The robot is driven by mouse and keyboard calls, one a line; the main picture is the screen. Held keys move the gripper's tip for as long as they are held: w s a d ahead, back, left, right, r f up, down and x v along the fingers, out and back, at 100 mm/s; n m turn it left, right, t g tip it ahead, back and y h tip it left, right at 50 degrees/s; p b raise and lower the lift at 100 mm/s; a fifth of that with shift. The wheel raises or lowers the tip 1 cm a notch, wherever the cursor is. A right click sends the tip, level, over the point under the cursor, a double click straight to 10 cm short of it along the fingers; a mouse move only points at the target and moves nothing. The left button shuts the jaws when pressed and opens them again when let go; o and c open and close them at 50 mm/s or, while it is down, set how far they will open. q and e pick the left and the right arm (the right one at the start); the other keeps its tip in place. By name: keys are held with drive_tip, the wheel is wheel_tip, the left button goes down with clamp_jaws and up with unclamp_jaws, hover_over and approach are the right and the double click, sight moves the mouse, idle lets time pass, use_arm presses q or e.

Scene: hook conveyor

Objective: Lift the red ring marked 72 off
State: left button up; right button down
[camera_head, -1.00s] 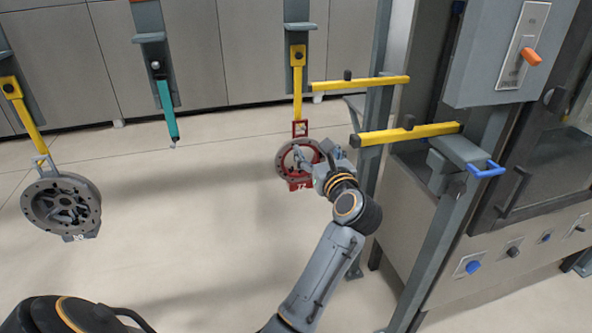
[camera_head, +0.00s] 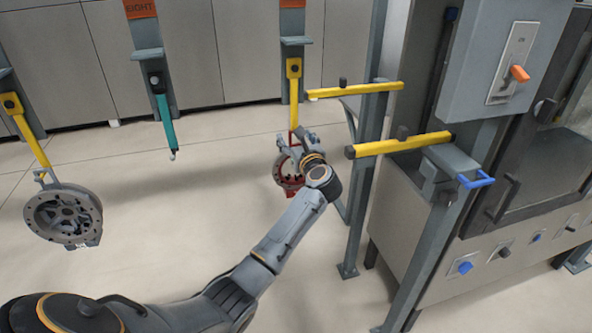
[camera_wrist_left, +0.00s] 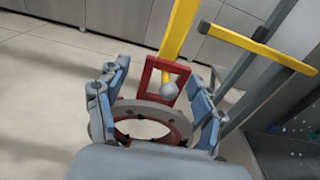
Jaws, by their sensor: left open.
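The red ring (camera_head: 281,181) hangs from a yellow hook arm (camera_head: 294,95) near the middle of the head view, partly covered by my left gripper. Its number plate cannot be read now. In the left wrist view the ring (camera_wrist_left: 182,122) shows a round flange and a square red loop (camera_wrist_left: 147,78) at the hook's lower end. My left gripper (camera_head: 292,147) is at the ring's upper part. In the left wrist view, its open fingers (camera_wrist_left: 155,78) stand on either side of the loop, with visible gaps. My right gripper is not in view.
A grey ring (camera_head: 38,216) hangs from another yellow hook at the left. An empty teal hook (camera_head: 165,120) hangs between them. Two yellow bars (camera_head: 350,90) (camera_head: 400,145) stick out from the machine frame (camera_head: 365,185), close on the right of my gripper.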

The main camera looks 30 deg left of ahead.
use_arm(q)
drive_tip(key=shift+d, duration=0.1)
drive_tip(key=shift+c, duration=0.8)
clamp_jaws()
drive_tip(key=shift+w+r, duration=0.1)
drive_tip(key=shift+r, duration=0.05)
drive_tip(key=shift+r, duration=0.15)
